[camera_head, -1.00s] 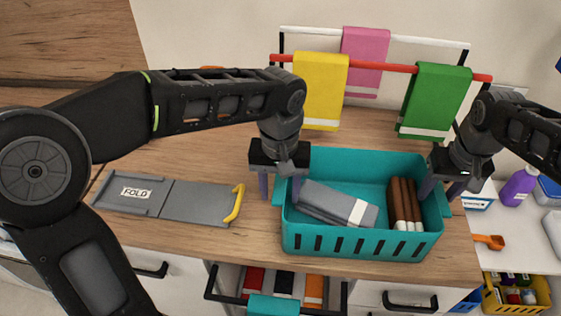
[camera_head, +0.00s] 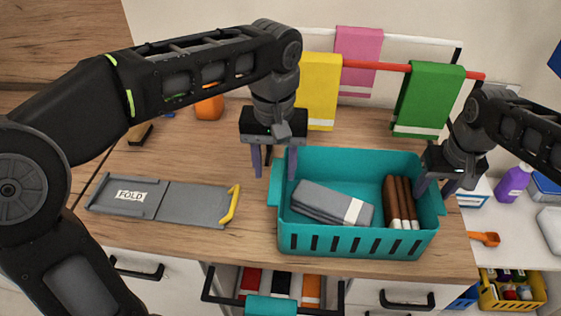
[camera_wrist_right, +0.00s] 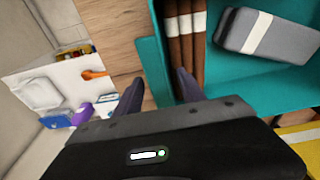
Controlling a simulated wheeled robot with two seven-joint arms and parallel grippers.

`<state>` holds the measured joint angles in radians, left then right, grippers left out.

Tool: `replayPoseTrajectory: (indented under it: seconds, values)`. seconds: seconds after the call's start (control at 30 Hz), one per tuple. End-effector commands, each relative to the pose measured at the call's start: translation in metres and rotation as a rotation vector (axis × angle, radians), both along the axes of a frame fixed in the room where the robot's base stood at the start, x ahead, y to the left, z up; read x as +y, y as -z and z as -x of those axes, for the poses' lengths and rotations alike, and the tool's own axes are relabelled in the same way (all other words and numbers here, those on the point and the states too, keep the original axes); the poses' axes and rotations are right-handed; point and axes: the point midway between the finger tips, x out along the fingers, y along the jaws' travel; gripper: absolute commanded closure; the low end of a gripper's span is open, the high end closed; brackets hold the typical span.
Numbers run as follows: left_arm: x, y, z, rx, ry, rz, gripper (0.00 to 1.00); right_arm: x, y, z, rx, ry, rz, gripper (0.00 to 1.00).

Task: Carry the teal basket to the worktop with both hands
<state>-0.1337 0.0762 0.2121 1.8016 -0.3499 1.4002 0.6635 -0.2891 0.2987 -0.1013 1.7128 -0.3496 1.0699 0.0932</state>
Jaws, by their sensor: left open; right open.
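The teal basket (camera_head: 345,238) stands upright on the wooden worktop (camera_head: 190,243). It holds a grey folded cloth (camera_head: 325,202) with a white band and several brown folded cloths (camera_head: 398,200). My left gripper (camera_head: 275,163) is open and empty above the basket's left end. My right gripper (camera_head: 435,189) is open at the basket's right end. In the right wrist view my right gripper (camera_wrist_right: 158,92) has one finger on each side of the teal basket's end wall (camera_wrist_right: 152,62); contact cannot be told.
A grey folding board (camera_head: 185,203) with a yellow handle lies left of the basket. Towels, yellow (camera_head: 318,85), pink (camera_head: 357,55) and green (camera_head: 428,98), hang on a rail behind. An open drawer (camera_head: 283,286) is below. An orange object (camera_head: 209,107) stands at the back left.

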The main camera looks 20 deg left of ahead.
Motion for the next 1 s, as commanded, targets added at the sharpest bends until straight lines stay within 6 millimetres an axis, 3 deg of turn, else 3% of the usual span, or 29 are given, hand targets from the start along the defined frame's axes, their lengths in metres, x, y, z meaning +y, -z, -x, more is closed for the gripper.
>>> replayPoseTrajectory:
  seconds: [0.27, 0.7, 1.0]
  values:
    - [0.0, 0.0, 0.0, 0.0, 0.0, 0.0, 0.53, 0.0, -0.02, 0.002, -0.003, 0.0, -0.001, 0.53]
    - [0.0, 0.0, 0.0, 0.0, 0.0, 0.0, 0.53, -0.003, -0.103, 0.014, -0.003, 0.0, -0.001, 0.53]
    - [0.0, 0.0, 0.0, 0.0, 0.0, 0.0, 0.53, -0.004, -0.119, 0.018, 0.0, 0.0, 0.0, 0.53]
